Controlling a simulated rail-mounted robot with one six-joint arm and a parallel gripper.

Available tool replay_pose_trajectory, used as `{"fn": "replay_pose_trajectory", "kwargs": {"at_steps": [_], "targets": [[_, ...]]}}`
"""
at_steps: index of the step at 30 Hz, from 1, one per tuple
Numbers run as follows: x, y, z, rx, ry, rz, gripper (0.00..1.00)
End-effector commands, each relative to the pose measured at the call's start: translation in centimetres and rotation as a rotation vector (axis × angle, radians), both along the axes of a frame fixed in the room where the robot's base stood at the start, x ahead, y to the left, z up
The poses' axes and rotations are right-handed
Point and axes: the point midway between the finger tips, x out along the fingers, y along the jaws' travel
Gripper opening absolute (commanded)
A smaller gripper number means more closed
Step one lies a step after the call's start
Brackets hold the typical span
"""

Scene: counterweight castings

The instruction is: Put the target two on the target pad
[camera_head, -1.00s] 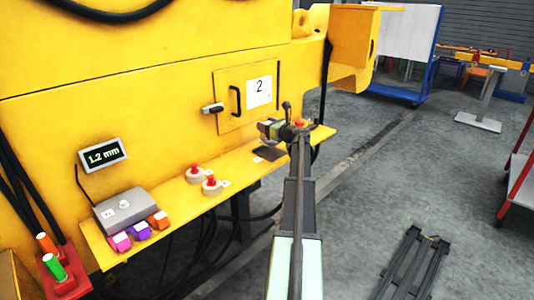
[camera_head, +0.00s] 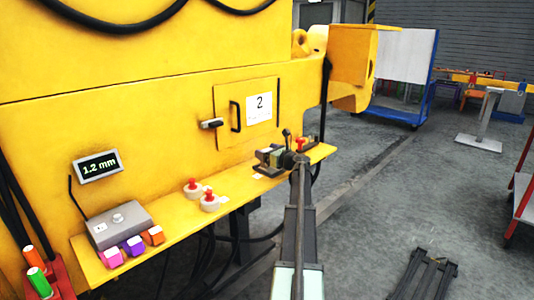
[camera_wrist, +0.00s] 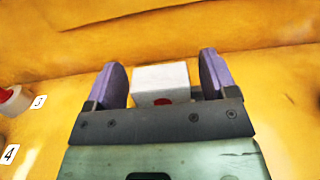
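My gripper (camera_wrist: 162,85) has its two purple fingers on either side of a pale block (camera_wrist: 160,76) with a red spot at its lower edge. No thing is plainly marked as target two.
Two grey pieces with red knobs (camera_head: 192,187) (camera_head: 209,200) stand left of my gripper. A red knob (camera_head: 303,140) shows to its right. A grey box (camera_head: 118,222) and coloured blocks (camera_head: 132,245) fill the shelf's left end. The yellow wall (camera_head: 150,120) rises behind.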

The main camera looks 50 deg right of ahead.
Motion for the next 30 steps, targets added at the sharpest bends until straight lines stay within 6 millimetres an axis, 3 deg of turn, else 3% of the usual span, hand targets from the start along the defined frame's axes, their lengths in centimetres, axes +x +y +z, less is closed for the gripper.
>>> {"fn": "replay_pose_trajectory", "kwargs": {"at_steps": [8,21,25,30], "targets": [[-0.1,0.0,0.6,0.000,0.000,0.000,0.79],[-10.4,1.3,0.3,0.000,0.000,-0.003,0.79],[-11.8,1.4,0.3,0.000,0.000,-0.001,0.79],[-12.0,1.4,0.3,0.000,0.000,0.000,0.79]]}}
